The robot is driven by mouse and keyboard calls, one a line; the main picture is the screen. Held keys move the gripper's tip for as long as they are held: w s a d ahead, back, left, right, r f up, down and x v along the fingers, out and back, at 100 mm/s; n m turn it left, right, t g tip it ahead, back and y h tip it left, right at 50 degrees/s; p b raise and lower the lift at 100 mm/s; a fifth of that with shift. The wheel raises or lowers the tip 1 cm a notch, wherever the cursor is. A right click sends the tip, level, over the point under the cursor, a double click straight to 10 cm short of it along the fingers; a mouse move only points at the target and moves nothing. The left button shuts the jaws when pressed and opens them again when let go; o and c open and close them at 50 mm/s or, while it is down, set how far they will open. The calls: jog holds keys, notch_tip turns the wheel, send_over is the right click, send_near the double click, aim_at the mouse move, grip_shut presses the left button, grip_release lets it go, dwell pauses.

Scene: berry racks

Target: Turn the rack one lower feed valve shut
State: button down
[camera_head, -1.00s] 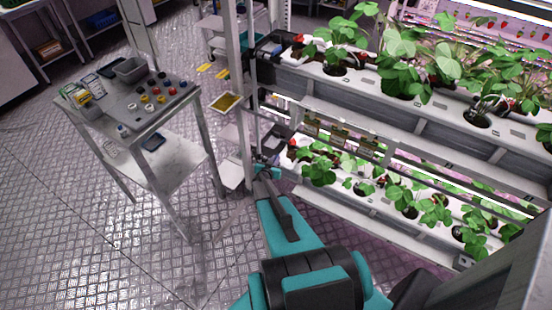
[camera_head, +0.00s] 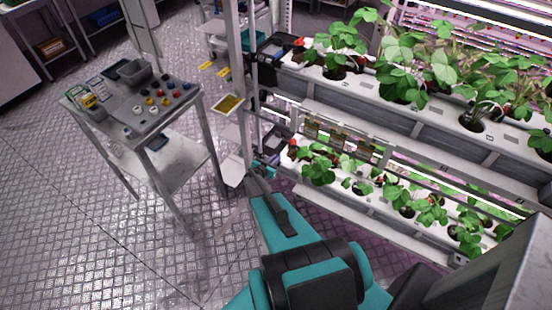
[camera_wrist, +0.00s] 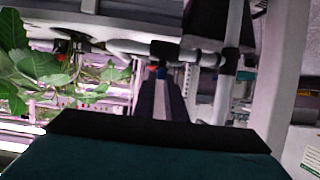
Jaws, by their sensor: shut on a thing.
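The rack (camera_head: 335,118) stands at the right in the head view, with its post (camera_head: 243,130) at the left end. My gripper (camera_head: 264,171) is low at this end, beside the post and near the lower plant channel. In the wrist view its two long dark fingers (camera_wrist: 161,100) lie close together. They are shut on a small blue part (camera_wrist: 161,72), which looks like the lower feed valve's handle. The fingers hide most of the valve, and I cannot tell its angle.
A metal trolley (camera_head: 178,172) with a tray of coloured caps stands to the left. A yellow card (camera_head: 229,104) sits beside the post. Strawberry plants (camera_head: 318,170) fill the lower channel to the right. The textured floor at the lower left is clear.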

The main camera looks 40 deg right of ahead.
jog(key=shift+w+a+f+g, duration=0.1)
jog(key=shift+a+f+g, duration=0.2)
jog(key=c, duration=1.8)
grip_release()
jog(key=shift+c, duration=0.2)
jog(key=shift+o, duration=0.2)
jog(key=shift+d+r, duration=0.1)
jog(key=shift+d, duration=0.05)
jog(key=shift+r, duration=0.1)
jog(key=b+v, duration=0.4)
jog(key=v, duration=0.9)
jog(key=shift+a, duration=0.35)
jog(key=shift+r, duration=0.15)
